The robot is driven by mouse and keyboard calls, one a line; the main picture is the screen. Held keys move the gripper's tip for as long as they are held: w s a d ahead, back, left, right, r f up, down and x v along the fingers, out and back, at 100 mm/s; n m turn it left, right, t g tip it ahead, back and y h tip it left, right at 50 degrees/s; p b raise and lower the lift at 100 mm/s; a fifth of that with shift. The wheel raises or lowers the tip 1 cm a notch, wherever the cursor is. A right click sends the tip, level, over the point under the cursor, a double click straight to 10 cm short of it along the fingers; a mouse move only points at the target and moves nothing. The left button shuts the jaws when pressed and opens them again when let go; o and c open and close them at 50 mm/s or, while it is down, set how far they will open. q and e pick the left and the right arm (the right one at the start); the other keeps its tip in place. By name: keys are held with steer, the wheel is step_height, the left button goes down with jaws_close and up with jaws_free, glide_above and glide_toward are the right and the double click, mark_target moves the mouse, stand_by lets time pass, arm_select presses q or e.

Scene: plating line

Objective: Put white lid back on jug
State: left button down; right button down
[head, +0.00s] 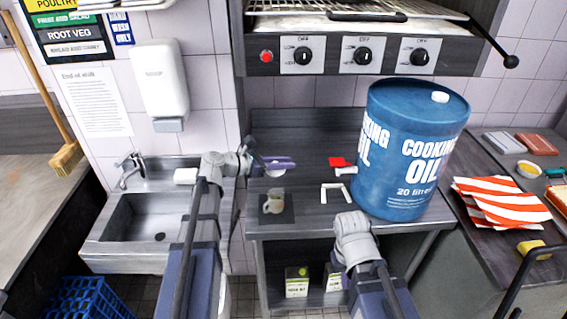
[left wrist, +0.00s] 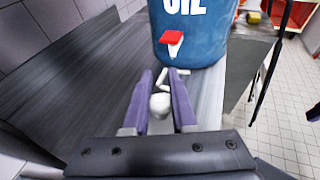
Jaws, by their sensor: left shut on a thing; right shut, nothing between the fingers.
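My left gripper (head: 279,163) has purple fingers and is held over the back of the counter, up and slightly behind the jug. It is shut on the white lid (head: 275,172), which hangs just below the fingers. In the left wrist view the lid (left wrist: 160,104) shows as a white lump between the fingers (left wrist: 166,105).
A large blue oil drum (head: 408,150) stands right of the jug, its red tap (head: 342,162) over the counter. A white outline (head: 336,184) lies between drum and jug. The sink (head: 152,218) is left. The back of the counter is clear.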

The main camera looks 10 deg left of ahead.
arm_select(q)
steer(key=shift+f+b, duration=4.6)
steer(key=shift+f, duration=0.35)
steer(key=c, duration=0.6)
jaws_free()
steer(key=shift+c, duration=0.2)
steer(key=p+v, duration=0.2)
steer(key=v, duration=0.5)
steer(key=shift+s+a, duration=0.2)
steer(key=shift+a, duration=0.15)
